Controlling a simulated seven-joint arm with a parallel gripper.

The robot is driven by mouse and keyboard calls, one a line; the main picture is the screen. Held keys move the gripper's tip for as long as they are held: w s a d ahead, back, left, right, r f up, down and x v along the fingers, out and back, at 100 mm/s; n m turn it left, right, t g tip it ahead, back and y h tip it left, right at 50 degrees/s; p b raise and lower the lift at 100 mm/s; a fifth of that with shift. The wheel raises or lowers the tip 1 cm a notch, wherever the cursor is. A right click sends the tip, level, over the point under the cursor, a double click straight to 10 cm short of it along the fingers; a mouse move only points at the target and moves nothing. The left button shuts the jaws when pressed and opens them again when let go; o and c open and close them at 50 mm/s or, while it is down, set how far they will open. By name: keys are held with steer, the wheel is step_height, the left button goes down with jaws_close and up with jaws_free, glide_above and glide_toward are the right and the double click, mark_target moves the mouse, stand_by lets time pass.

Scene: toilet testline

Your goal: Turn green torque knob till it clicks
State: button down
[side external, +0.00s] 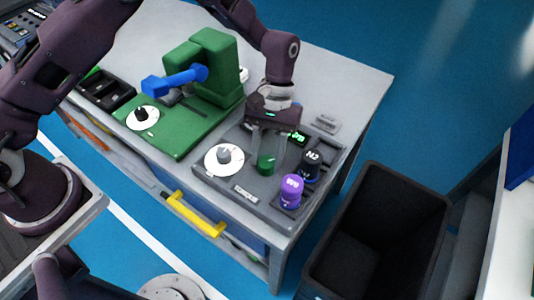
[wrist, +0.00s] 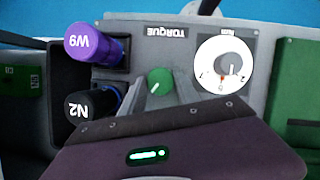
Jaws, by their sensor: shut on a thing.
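The green torque knob (side external: 266,164) stands on the grey torque panel (side external: 237,186). My gripper (side external: 268,152) points down over the knob, with its fingers shut on it. In the wrist view the round green knob (wrist: 159,81) shows from above with a pale pointer line, beside the TORQUE label. The gripper's dark body fills the bottom of that view. The exact finger contact is hard to make out.
Beside the knob are a white dial (side external: 224,159), a purple W9 cylinder (side external: 291,190) and a black N2 cylinder (side external: 311,163). A green fixture (side external: 204,65) with a blue handle (side external: 174,81) stands behind left. A dark bin (side external: 377,232) is at right.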

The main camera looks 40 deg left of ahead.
stand_by(0.4)
steer(key=c, duration=0.9)
jaws_free()
steer(key=v, duration=0.7)
steer(key=shift+r, duration=0.2)
